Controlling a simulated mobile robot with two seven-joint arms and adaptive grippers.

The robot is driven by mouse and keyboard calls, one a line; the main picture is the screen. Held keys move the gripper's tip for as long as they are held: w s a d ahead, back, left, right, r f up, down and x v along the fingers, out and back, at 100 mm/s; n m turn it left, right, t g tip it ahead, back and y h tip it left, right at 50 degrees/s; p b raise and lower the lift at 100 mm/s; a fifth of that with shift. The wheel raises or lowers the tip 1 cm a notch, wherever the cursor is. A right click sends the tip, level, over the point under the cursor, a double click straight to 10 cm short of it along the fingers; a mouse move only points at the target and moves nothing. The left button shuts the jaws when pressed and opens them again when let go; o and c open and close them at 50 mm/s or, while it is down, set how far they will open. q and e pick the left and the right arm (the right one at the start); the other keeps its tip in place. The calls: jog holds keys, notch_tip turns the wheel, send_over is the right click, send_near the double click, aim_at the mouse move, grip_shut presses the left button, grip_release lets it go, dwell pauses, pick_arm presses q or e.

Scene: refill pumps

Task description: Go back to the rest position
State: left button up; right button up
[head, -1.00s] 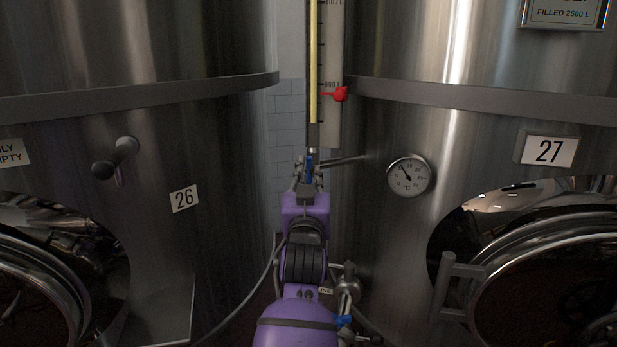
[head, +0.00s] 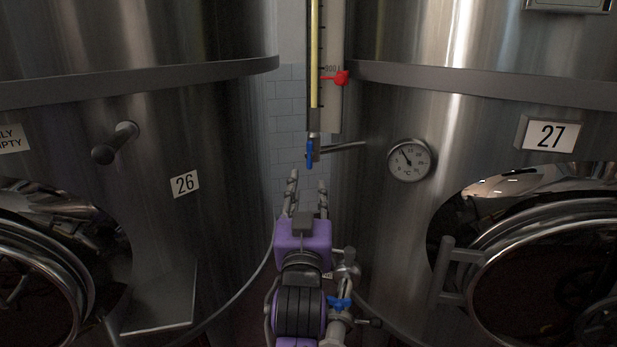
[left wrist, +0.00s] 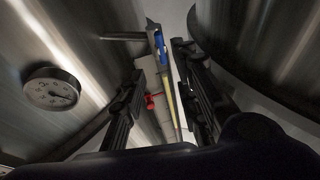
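My left gripper (head: 307,188) is in the middle of the head view, pointing away from me between two steel tanks. Its two fingers are apart with nothing between them. The blue valve handle (head: 310,153) hangs below the sight gauge (head: 331,70), just beyond and above the fingertips, with a visible gap. In the left wrist view the gripper (left wrist: 160,62) is open, and the blue handle (left wrist: 160,47) shows past the fingertips. The right gripper is in neither view.
Tank 26 (head: 150,240) stands on the left with a protruding handle (head: 115,143). Tank 27 (head: 400,220) stands on the right with a round thermometer (head: 409,160) and an open-looking round hatch (head: 540,260). A second blue-handled valve (head: 340,303) sits low beside my arm. The gap between tanks is narrow.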

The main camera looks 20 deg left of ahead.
pick_arm(q)
jog(key=shift+v, duration=0.8)
